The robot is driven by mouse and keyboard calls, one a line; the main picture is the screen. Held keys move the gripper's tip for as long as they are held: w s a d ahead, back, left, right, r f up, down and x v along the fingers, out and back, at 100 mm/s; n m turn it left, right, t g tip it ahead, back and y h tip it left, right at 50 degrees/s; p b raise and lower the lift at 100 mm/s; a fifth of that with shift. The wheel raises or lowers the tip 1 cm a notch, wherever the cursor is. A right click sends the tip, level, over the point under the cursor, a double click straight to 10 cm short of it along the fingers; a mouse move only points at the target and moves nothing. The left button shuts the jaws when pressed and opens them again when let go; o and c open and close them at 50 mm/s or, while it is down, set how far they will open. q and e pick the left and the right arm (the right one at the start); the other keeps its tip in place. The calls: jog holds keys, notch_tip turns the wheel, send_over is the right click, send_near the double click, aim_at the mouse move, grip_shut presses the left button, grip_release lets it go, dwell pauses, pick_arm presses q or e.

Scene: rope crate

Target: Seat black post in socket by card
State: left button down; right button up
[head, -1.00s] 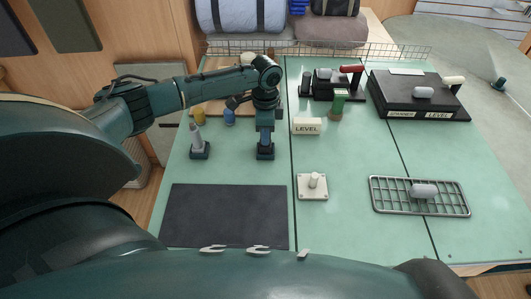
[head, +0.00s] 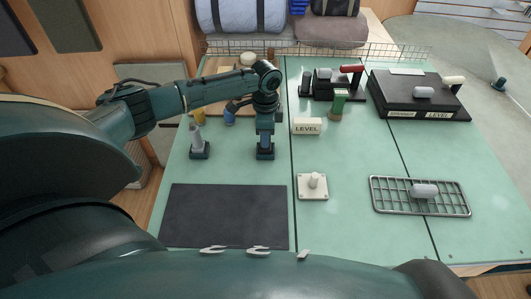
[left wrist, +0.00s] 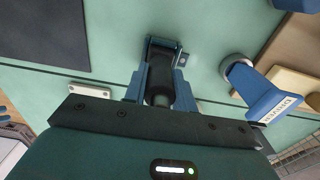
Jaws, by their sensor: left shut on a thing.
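My left gripper (head: 265,153) is low over the green table, right of the grey post. It is shut on the black post (left wrist: 160,92), which shows as a dark cylinder between the blue fingers in the left wrist view. In the head view the fingers mostly hide the post. A blue bracket-like part (left wrist: 165,46) shows at the far end of the fingers; I cannot tell whether the post sits in it. A white card reading LEVEL (head: 307,126) stands to the right of my gripper. My right gripper is not in view.
A grey post (head: 197,138) stands in a dark base on the left. A white plate with a peg (head: 313,187), a dark mat (head: 225,216) and a metal rack (head: 385,205) lie nearer. The middle right is clear.

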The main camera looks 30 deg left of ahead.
pick_arm(q)
jog(key=shift+f, duration=0.1)
jog(key=c, duration=1.1)
grip_release()
jog(key=shift+o, duration=0.2)
jog(key=shift+r, duration=0.25)
notch_tip(320, 180, up, 13)
jog(key=shift+f+b, duration=0.2)
jog(key=shift+b, duration=0.2)
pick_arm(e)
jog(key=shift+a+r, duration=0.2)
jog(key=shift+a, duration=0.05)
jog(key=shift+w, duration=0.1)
